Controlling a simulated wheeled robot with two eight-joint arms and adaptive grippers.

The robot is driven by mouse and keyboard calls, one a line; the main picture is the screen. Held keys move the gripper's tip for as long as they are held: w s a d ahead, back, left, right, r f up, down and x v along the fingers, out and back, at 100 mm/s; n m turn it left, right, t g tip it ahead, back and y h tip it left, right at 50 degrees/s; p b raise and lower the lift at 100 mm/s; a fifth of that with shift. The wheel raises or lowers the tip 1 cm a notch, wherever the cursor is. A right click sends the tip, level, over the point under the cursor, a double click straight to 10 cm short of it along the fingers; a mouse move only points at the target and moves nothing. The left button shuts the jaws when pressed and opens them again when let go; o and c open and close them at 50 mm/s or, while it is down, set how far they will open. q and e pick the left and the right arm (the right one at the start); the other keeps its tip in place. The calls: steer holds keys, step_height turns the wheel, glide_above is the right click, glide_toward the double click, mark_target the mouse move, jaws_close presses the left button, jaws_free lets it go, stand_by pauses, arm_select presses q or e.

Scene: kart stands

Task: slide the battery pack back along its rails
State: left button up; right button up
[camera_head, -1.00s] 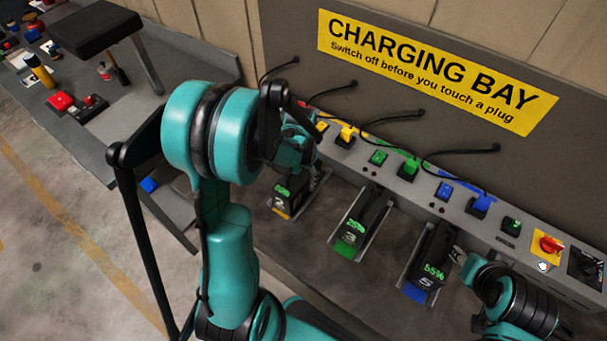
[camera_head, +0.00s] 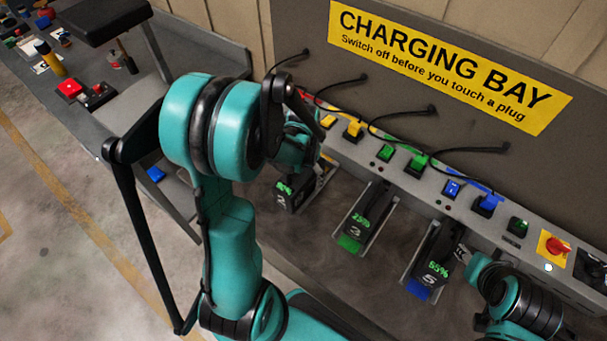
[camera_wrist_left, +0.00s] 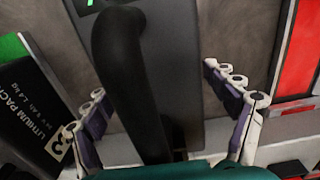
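The dark battery pack marked 2 (camera_head: 292,191) stands at the left bay, with green digits on its face. A bit of its pale rail (camera_head: 325,176) shows to its right; no coloured strip shows in front of it. In the left wrist view the grey pack (camera_wrist_left: 180,50) lies below a thick black handle (camera_wrist_left: 130,75). My left gripper (camera_wrist_left: 155,82) is open, with one finger on each side of the handle and clear of it. In the head view my left arm partly hides this gripper. My right gripper (camera_head: 461,254) is beside pack 5, its fingers barely visible.
Packs 3 (camera_head: 367,217) and 5 (camera_head: 437,252) sit in their own rails. Switches and plugs line the grey panel (camera_head: 400,170) behind, with cables above. In the wrist view pack 3 (camera_wrist_left: 35,110) is close on the left. A side bench (camera_head: 125,120) stands left.

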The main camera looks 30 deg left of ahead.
arm_select(q)
step_height(320, 180, up, 12)
stand_by(0.6)
